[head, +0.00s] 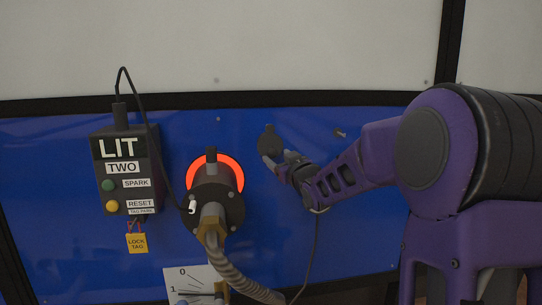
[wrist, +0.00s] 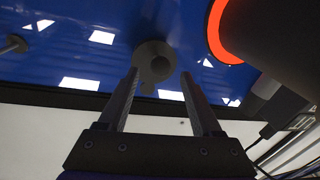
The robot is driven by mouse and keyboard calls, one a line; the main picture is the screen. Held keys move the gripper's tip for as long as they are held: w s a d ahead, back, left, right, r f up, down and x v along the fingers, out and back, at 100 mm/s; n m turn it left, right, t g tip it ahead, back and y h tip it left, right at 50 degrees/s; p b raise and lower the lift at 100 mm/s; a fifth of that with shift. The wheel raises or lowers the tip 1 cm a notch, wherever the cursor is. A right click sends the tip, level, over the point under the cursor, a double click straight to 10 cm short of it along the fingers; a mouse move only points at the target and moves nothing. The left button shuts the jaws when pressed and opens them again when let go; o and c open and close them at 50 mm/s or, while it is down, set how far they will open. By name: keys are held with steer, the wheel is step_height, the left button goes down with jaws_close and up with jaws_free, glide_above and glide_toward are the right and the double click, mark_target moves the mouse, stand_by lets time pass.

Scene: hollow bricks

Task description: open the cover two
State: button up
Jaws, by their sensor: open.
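A dark round disc (head: 270,142) with a small tab on top is mounted on the blue panel, right of the burner; it seems to be the cover, though no number shows on it. In the wrist view the grey disc (wrist: 152,52) has a round feature in its middle. My gripper (head: 276,162) is at the disc's lower right in the head view, hiding part of it. In the wrist view my gripper (wrist: 160,75) is open and empty, its fingertips on either side of the disc's near part. I cannot tell whether they touch it.
The burner (head: 213,195) with a glowing orange ring (head: 193,172) and a ribbed hose stands close left. Further left is a box labelled LIT TWO (head: 127,170) with buttons, a cable and a yellow lock tag (head: 137,243). A small peg (head: 341,133) sticks out on the right.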

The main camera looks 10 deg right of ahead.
mark_target(274, 154)
steer(key=shift+w+a, duration=0.2)
steer(key=shift+w, duration=0.65)
steer(key=shift+w+a, duration=0.15)
steer(key=shift+w, duration=0.7)
jaws_close()
